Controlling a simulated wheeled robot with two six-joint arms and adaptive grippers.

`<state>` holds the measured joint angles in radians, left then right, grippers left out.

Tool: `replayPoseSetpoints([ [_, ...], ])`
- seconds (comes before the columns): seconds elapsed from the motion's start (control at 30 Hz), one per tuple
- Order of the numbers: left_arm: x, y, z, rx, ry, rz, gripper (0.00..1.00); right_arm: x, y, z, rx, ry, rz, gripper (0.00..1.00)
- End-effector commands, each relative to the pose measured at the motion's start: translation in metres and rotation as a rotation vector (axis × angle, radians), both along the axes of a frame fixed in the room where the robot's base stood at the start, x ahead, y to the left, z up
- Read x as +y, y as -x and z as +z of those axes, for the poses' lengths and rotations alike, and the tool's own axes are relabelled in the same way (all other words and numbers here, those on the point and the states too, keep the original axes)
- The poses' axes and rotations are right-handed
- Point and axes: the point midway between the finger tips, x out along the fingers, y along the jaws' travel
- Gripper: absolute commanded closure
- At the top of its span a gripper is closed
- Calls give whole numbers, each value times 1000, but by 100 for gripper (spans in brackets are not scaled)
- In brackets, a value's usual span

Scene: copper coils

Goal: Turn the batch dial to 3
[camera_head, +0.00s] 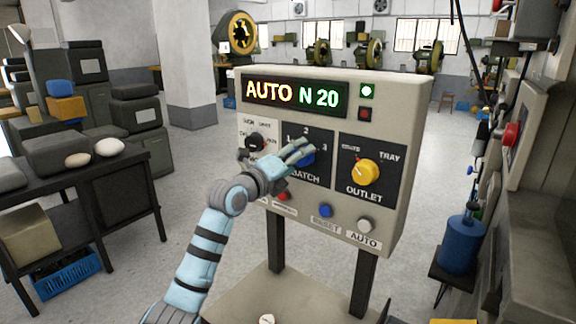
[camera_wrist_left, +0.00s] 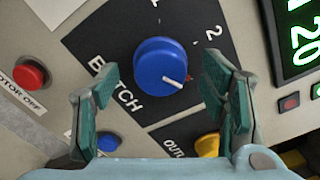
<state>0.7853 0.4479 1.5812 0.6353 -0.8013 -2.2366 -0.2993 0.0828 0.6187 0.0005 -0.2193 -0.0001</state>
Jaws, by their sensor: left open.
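The blue batch dial (camera_head: 307,159) is on the black BATCH plate of the control box; the numerals 2 and 3 show around it. In the left wrist view the blue dial (camera_wrist_left: 160,62) has a white pointer line directed right and slightly down, past the 2, on the 3 side. The numeral 3 is hidden there, so I cannot tell if the pointer sits exactly on it. My left gripper (camera_head: 299,152) is open in front of the dial. In the wrist view its fingers (camera_wrist_left: 160,108) stand on either side with gaps. My right gripper is not in view.
The box has a display (camera_head: 295,97) reading AUTO N 20, a yellow OUTLET dial (camera_head: 366,172), a black dial (camera_head: 254,142) at left, a red button (camera_head: 283,195), a blue button (camera_head: 326,210) and a white button (camera_head: 365,225). A dark workbench (camera_head: 130,158) stands left.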

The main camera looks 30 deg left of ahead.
Motion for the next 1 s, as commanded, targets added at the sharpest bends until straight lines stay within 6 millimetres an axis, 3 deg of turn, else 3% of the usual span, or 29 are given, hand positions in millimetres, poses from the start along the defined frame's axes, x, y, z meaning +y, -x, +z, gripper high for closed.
replayPoseSetpoints([
  [0.3, 11, 81, -2, 3, -13, -1, 34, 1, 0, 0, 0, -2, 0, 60],
  [0.43, 14, 103, -2, 3, -9, 0, 34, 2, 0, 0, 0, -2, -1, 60],
  [1.0, 14, 111, -1, 3, 0, -2, 34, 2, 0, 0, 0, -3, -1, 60],
])
